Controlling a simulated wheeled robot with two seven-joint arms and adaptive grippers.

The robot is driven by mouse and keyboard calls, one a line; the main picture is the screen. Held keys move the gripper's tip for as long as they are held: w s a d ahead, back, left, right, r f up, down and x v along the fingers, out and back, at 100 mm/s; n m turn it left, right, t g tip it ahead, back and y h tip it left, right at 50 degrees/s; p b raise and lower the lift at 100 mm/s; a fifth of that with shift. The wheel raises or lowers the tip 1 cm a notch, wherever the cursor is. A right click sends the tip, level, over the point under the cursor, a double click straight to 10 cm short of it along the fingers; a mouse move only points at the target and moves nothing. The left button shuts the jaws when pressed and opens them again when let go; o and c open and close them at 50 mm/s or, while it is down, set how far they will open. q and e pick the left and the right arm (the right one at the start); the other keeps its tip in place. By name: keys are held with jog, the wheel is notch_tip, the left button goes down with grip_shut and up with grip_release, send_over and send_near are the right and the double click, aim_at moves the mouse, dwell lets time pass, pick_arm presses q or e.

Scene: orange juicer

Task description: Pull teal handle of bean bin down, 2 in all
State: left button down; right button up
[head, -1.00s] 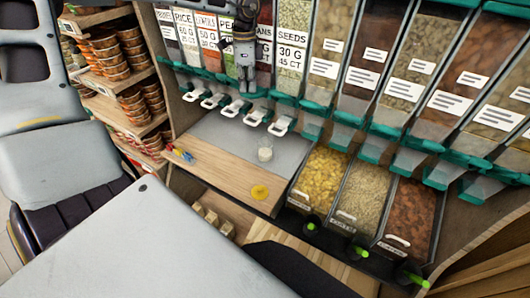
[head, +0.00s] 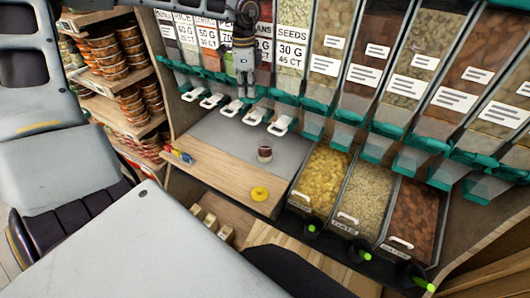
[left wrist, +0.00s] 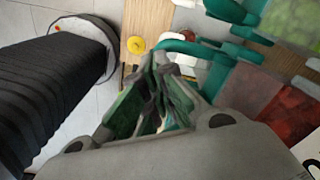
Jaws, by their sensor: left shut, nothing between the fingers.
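The bean bin (head: 265,50), with a label ending in "ANS", stands in the row of labelled dispensers; its label is partly covered by my left arm. A teal handle (left wrist: 190,47) shows close beyond the fingers in the left wrist view. My left gripper (head: 246,90) is shut and empty, pointing down in front of the dispenser row at the bean bin's left side. It also fills the middle of the left wrist view (left wrist: 163,68). I cannot tell whether it touches the handle. A small clear cup (head: 265,153) with dark brown contents stands below. My right gripper is out of view.
White-looped spouts (head: 256,116) hang under the dispensers. A yellow round thing (head: 259,193) and small coloured clips (head: 181,156) lie on the wooden counter (head: 222,178). Open food bins (head: 368,193) are at the right. Shelves of stacked bowls (head: 108,60) stand left.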

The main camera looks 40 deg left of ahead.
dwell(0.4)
pick_arm(q)
notch_tip(320, 180, up, 7)
jog(key=w+p, duration=0.1)
jog(key=p, duration=0.1)
jog(key=shift+p, duration=0.35)
dwell(0.6)
jog(key=shift+w+a+f, duration=0.1)
jog(key=shift+a+f, duration=0.05)
jog(key=shift+f, duration=0.05)
dwell(0.3)
